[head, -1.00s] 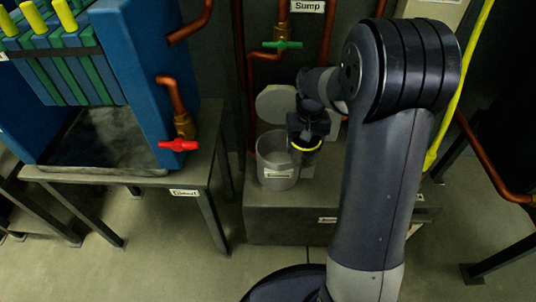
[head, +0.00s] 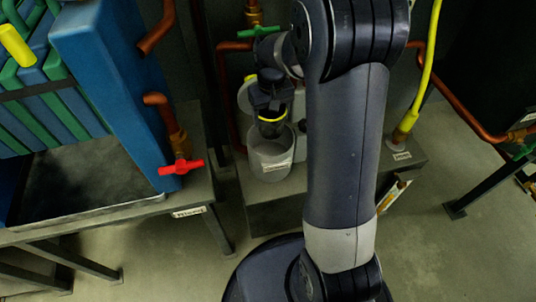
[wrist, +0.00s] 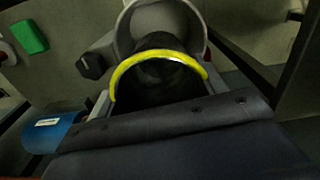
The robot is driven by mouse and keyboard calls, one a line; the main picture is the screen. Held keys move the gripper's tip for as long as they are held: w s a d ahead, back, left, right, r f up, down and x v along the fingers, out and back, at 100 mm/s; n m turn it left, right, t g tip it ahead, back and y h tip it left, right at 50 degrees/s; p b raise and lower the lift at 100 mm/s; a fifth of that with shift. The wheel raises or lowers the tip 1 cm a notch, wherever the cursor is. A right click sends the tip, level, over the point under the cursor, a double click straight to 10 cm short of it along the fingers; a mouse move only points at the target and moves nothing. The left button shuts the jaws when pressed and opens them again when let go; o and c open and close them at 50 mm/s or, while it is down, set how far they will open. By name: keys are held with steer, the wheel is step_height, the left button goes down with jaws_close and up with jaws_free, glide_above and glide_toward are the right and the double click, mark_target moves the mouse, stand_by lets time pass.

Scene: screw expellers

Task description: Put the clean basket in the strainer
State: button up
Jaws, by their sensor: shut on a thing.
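The strainer (head: 270,163) is a grey open pot with a white label, on a low grey stand in the head view. Its pale rim also shows at the top of the wrist view (wrist: 160,14). My gripper (head: 270,104) is shut on a dark basket (head: 272,130) with a yellow band at its top. The basket hangs over the strainer's mouth, and its lower end overlaps the opening. In the wrist view the yellow band (wrist: 160,58) arches across the dark basket in front of the pot. I cannot tell how deep its bottom is.
A round grey lid (head: 243,96) stands behind the pot. Copper pipes and a green valve handle (head: 262,32) are close behind. A blue filter press (head: 118,90) with a red valve handle (head: 181,167) stands left. A yellow hose (head: 425,75) runs down at right.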

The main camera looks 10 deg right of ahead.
step_height(320, 180, up, 3)
steer(key=n+p, duration=0.1)
steer(key=n, duration=0.1)
steer(key=shift+s+n+p, duration=0.15)
steer(key=shift+n+p, duration=0.15)
steer(key=shift+p, duration=0.1)
steer(key=shift+n, duration=0.4)
step_height(320, 180, down, 6)
steer(key=b, duration=0.5)
steer(key=shift+f, duration=0.2)
step_height(320, 180, down, 10)
steer(key=b, duration=0.3)
steer(key=shift+f+b, duration=0.1)
steer(key=shift+b, duration=0.2)
steer(key=shift+f, duration=0.2)
steer(key=o, duration=1.1)
